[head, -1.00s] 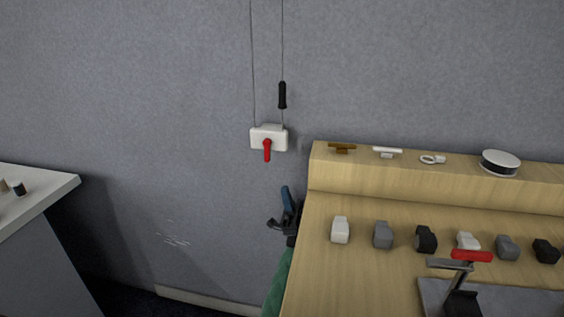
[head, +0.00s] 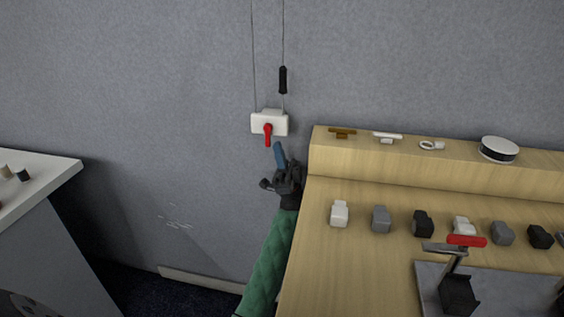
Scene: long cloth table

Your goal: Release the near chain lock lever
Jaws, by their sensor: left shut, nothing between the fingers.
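The chain lock is a white box (head: 278,122) on the grey wall with a red lever (head: 268,137) that points down. Two thin cords run up from it, and a black handle (head: 283,80) hangs on the right one. My left gripper (head: 279,151) is shut and empty, with its blue fingertips just below and slightly right of the lever's lower end. I cannot tell whether the tips touch it. My green-sleeved left arm comes up from below. My right gripper is not in view.
A wooden bench (head: 330,265) with a raised back ledge stands close on the right of my left arm. It holds several small grey, white and black blocks and a red-handled clamp (head: 457,270). A white counter (head: 50,172) is at the left. The wall between is clear.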

